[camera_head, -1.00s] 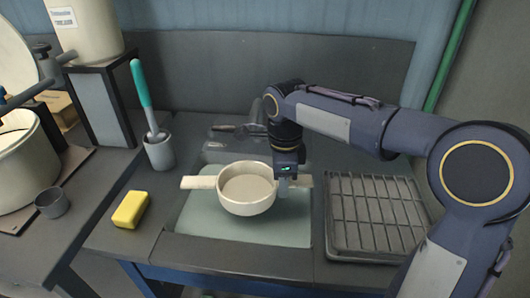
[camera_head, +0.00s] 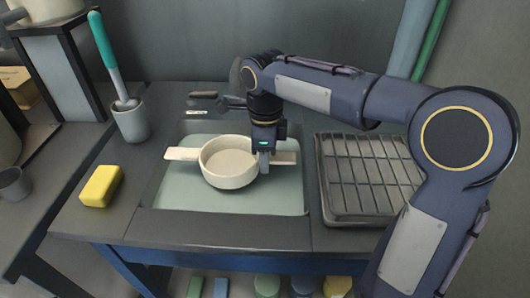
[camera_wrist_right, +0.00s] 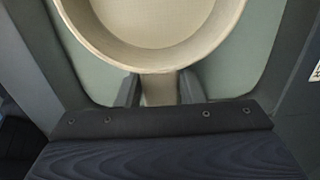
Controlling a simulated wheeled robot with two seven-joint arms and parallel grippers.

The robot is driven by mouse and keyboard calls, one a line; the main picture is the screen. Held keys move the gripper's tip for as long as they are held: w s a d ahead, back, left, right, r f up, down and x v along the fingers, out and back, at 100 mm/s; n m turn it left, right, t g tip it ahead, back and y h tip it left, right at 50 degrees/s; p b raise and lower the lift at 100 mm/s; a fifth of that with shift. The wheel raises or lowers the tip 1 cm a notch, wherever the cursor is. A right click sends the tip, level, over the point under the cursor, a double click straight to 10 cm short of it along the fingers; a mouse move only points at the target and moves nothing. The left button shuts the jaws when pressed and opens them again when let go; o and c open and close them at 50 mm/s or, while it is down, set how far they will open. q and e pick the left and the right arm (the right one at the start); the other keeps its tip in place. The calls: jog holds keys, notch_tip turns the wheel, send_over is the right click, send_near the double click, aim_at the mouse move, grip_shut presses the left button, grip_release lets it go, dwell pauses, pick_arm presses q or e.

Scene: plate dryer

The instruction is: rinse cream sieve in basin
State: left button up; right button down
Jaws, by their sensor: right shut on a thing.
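The cream sieve (camera_head: 228,172) is a round cream bowl with two flat handles, one to each side. It is over the basin (camera_head: 235,202), a pale green sunken sink in the grey counter. My right gripper (camera_head: 264,166) comes down from above and is shut on the sieve's right handle. In the right wrist view the two fingers (camera_wrist_right: 158,92) sit on either side of the handle, with the sieve's round rim (camera_wrist_right: 150,62) just beyond. The sieve looks about level; I cannot tell whether it touches the basin floor. My left gripper is not in view.
A dark tap (camera_head: 232,101) stands behind the basin. A grey drying rack (camera_head: 368,175) is to the right. A yellow sponge (camera_head: 101,186) and a grey cup (camera_head: 131,120) holding a teal-handled brush (camera_head: 104,45) are to the left. Several objects are below the counter.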

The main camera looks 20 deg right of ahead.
jog(key=shift+f+b, duration=2.25)
jog(key=shift+f, duration=1.8)
